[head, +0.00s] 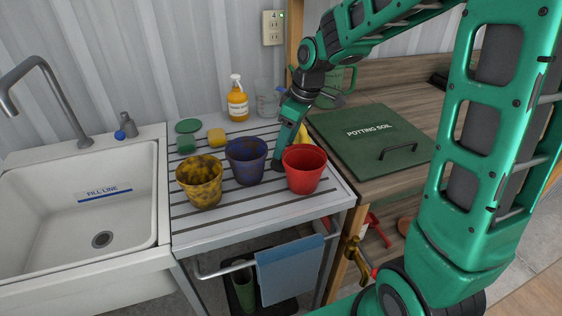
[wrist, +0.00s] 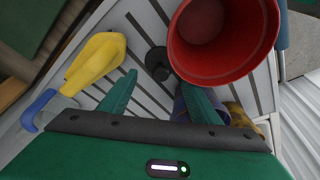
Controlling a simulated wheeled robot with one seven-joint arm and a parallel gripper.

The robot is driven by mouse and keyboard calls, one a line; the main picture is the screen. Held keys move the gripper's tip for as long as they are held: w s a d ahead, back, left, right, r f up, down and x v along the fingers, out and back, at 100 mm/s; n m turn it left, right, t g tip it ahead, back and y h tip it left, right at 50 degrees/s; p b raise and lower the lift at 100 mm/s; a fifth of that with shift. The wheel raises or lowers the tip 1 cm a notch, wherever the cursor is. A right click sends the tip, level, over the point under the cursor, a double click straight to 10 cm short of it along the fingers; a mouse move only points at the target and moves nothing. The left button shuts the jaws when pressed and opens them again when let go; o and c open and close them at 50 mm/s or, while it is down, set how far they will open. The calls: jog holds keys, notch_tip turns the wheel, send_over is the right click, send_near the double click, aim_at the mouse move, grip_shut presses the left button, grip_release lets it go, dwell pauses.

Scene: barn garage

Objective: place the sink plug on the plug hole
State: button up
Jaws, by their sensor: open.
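The sink plug (wrist: 158,64) is a small black disc with a raised knob, lying on the slatted drainboard beside the red pot (wrist: 222,38). In the head view it is largely hidden by my gripper and the pots. My gripper (head: 277,160) points down behind the blue and red pots. In the wrist view its green fingers (wrist: 156,82) are apart, with the plug just beyond and between their tips, and nothing is held. The plug hole (head: 102,239) is a dark round drain in the floor of the white sink (head: 40,262), uncovered, at the left.
A yellow-stained pot (head: 200,184), a blue pot (head: 246,163) and the red pot (head: 304,170) line the drainboard's front. A soap bottle (head: 237,100) stands behind; a tap (head: 52,88) overhangs the sink.

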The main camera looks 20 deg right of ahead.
jog(key=x, duration=0.5)
jog(key=shift+f, duration=0.15)
jog(key=c, duration=0.8)
jog(key=shift+c, duration=0.7)
